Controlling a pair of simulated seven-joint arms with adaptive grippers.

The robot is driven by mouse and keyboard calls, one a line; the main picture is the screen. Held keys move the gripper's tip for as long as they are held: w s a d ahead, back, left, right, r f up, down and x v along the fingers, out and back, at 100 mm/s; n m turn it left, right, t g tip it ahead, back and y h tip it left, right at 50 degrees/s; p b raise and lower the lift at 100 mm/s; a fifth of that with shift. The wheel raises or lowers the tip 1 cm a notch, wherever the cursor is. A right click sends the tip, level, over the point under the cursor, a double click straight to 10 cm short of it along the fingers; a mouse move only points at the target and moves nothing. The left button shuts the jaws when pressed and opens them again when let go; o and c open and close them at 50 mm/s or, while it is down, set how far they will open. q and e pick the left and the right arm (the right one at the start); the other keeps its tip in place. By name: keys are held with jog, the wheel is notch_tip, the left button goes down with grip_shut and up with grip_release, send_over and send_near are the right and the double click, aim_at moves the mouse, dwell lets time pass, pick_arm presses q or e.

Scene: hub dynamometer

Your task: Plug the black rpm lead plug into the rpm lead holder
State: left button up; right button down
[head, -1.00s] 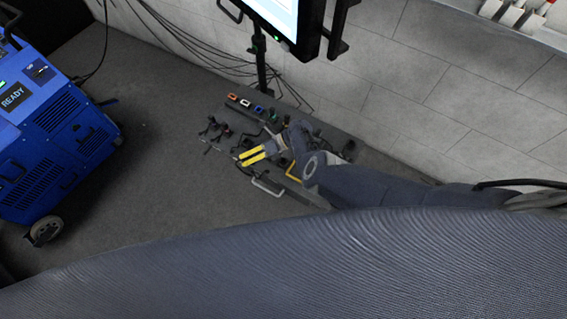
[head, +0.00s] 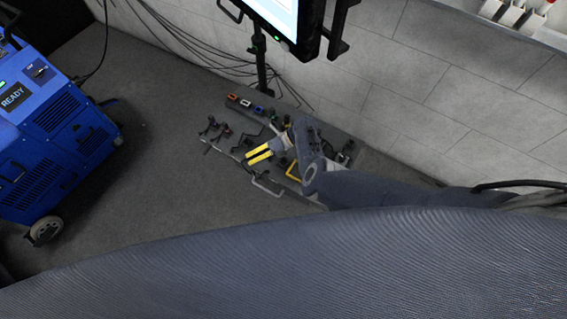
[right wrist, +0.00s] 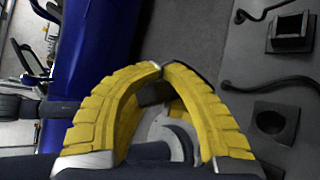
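My right gripper (head: 257,156), with two yellow fingers, is low over the dark strip of small parts in the head view. In the right wrist view the fingertips (right wrist: 160,68) of this gripper come together. A dark patch shows between the fingers, and I cannot tell whether it is a held plug. The black plug and the rpm lead holder cannot be told apart for certain among the small dark parts. A black square socket (right wrist: 290,33) and a lower black fitting (right wrist: 273,120) stand on a grey panel right of the fingers. My left gripper is not in view.
A blue machine (head: 50,135) marked READY stands at the left. Several coloured sockets (head: 245,103) sit in a row behind the gripper. Loose black cables (head: 205,50) run along the wall below a screen (head: 278,15). The floor between machine and strip is clear.

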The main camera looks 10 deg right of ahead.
jog(key=w+d+h, duration=0.1)
jog(key=d+h, duration=0.2)
jog(key=d, duration=0.8)
jog(key=shift+d, duration=0.3)
dwell(3.5)
jog(key=shift+w+f+h, duration=0.1)
jog(key=shift+h, duration=0.2)
jog(key=shift+f, duration=3.1)
